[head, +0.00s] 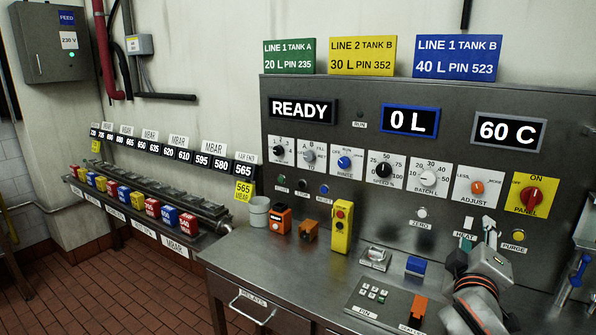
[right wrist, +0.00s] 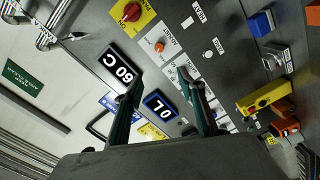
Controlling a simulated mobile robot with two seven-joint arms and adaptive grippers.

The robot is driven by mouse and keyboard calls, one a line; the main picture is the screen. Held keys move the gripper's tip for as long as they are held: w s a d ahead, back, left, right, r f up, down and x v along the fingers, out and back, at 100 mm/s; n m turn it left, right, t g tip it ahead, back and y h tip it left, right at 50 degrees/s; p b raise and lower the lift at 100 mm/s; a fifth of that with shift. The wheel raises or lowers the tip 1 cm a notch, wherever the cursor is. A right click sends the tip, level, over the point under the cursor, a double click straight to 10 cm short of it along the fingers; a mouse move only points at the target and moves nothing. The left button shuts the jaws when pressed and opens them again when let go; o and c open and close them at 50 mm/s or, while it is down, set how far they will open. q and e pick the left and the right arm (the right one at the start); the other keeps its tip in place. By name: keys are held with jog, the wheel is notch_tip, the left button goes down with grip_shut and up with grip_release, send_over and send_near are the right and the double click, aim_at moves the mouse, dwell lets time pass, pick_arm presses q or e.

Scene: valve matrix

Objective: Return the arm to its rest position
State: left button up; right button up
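My right arm comes in at the lower right of the head view. Its gripper (head: 477,238) is raised in front of the lower right of the control panel (head: 340,160), near the HEAT and PURGE labels. In the right wrist view the two fingers of this gripper (right wrist: 160,76) stand apart with nothing between them, so it is open and empty. The panel shows beyond the fingers there, turned on its side. Whether the fingers touch the panel cannot be told. My left gripper is not in view.
A steel bench (head: 270,268) runs below the panel. A yellow pendant box (head: 342,226), a blue block (head: 415,265), a PIN keypad (head: 374,293) and an orange switch (head: 414,310) are on it. A valve rack (head: 150,205) stands left. The tiled floor (head: 90,280) is clear.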

jog(key=s+f+n+g+y, duration=0.15)
jog(key=s+f+g, duration=0.25)
jog(key=s+f, duration=1.05)
jog(key=s+f+m+g+y, duration=0.1)
jog(key=s+f+g+y, duration=0.25)
jog(key=s+f, duration=1.1)
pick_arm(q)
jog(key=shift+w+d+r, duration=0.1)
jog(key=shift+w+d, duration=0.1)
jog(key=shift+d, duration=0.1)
pick_arm(e)
jog(key=w+a+f+m+t+y, duration=0.1)
jog(key=w+a+f+y, duration=0.1)
jog(key=a+f, duration=0.5)
jog(key=w+a+f+m+t+y, duration=0.1)
jog(key=w+a+f+y, duration=0.1)
jog(key=a+f+y, duration=0.2)
jog(key=a+f, duration=0.3)
jog(key=f, duration=0.5)
jog(key=shift+w+f+m, duration=0.15)
jog(key=shift+f+m, duration=0.1)
jog(key=shift+m, duration=0.1)
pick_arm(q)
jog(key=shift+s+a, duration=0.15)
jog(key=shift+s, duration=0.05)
pick_arm(e)
jog(key=shift+t, duration=0.25)
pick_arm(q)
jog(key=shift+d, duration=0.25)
